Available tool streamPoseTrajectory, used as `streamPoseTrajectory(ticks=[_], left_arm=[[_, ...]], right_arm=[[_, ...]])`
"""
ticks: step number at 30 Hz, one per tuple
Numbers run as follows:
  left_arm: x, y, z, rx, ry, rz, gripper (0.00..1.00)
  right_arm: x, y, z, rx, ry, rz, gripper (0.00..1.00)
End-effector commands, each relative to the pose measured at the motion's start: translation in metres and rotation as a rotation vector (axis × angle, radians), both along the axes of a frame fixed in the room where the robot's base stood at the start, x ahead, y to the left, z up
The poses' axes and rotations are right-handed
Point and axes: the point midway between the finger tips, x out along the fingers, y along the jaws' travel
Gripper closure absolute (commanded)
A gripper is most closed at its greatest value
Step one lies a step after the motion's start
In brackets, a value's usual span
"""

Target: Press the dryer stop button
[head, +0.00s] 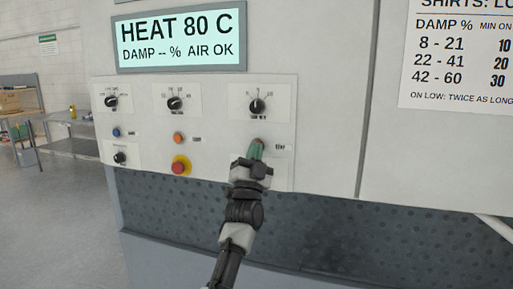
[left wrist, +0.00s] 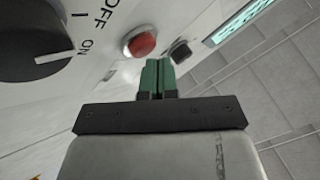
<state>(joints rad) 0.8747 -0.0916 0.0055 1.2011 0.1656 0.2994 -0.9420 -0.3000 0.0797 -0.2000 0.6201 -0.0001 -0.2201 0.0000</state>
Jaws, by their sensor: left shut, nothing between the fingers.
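The dryer's control panel (head: 215,125) faces me. My left gripper (head: 256,149) is in front of its right part, below the right-hand knob (head: 257,105), with green fingertips shut together and empty. In the head view the fingertips cover most of the spot beside a small blurred label (head: 281,147). In the left wrist view a red button (left wrist: 140,42) with a pale collar lies just beyond and slightly left of the fingertips (left wrist: 157,65). I cannot tell whether they touch it. My right gripper is not in view.
A red mushroom button with a yellow collar (head: 180,167), an orange button (head: 178,138) and a blue button (head: 116,132) are left of my gripper. A lit display (head: 180,41) is above. A dark dimpled panel (head: 330,230) lies below. A large OFF/ON knob (left wrist: 40,42) shows in the wrist view.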

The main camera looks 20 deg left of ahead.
Motion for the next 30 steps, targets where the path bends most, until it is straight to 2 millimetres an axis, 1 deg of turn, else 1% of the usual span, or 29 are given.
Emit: streamPoseTrajectory(ticks=[23, 30], left_arm=[[0.0095, -0.0001, -0.0001, 0.000, 0.000, 0.000, 1.00], [0.0093, -0.0001, 0.0001, 0.000, 0.000, 0.000, 1.00]], right_arm=[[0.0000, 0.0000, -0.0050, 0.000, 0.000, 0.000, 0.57], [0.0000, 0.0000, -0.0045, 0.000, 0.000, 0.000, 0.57]])
